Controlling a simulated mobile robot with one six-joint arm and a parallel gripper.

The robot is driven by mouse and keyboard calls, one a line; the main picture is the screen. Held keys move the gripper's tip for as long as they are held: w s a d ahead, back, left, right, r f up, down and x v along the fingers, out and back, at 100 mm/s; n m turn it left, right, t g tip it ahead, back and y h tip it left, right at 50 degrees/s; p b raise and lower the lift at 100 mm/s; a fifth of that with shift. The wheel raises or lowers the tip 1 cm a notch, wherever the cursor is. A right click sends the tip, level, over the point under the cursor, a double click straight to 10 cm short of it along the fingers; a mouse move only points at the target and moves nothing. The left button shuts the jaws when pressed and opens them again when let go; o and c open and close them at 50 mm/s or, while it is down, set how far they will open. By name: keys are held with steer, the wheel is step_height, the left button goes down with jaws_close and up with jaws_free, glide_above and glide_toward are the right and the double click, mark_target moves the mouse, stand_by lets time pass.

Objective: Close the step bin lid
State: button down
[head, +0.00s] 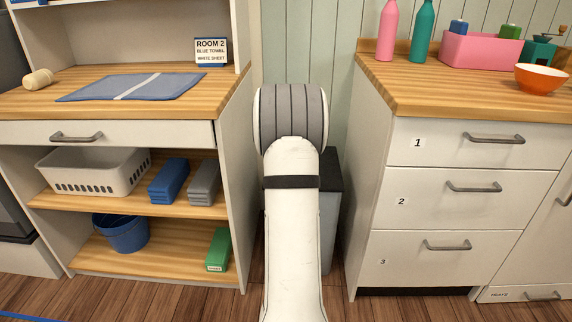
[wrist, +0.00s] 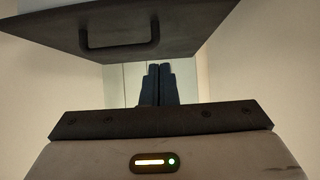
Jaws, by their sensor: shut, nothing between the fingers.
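In the wrist view a dark panel with a bar handle (wrist: 122,47), which looks like the bin's lid, spans the top of the picture. Its tilt cannot be told for sure. My gripper (wrist: 160,68) is shut and empty, its black fingers together and pointing towards the back wall. In the picture the fingertips are just below the panel's edge; contact cannot be told. The head view hides the gripper behind my arm.
The gap is narrow, with the shelf unit (head: 232,150) on the left and the drawer cabinet (head: 380,200) on the right. The pale panelled wall (head: 345,50) closes it behind. An orange bowl (head: 540,79) and bottles stand on the right counter.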

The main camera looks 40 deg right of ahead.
steer(key=shift+s+a+f+b, duration=0.15)
steer(key=shift+f+b, duration=0.15)
steer(key=shift+f, duration=0.5)
steer(key=shift+s+a+f+b, duration=0.1)
steer(key=shift+f+b, duration=0.25)
steer(key=shift+f, duration=0.5)
steer(key=shift+s+a+f+b, duration=0.15)
steer(key=shift+f+b, duration=0.15)
steer(key=shift+f, duration=0.5)
steer(key=shift+w, duration=0.1)
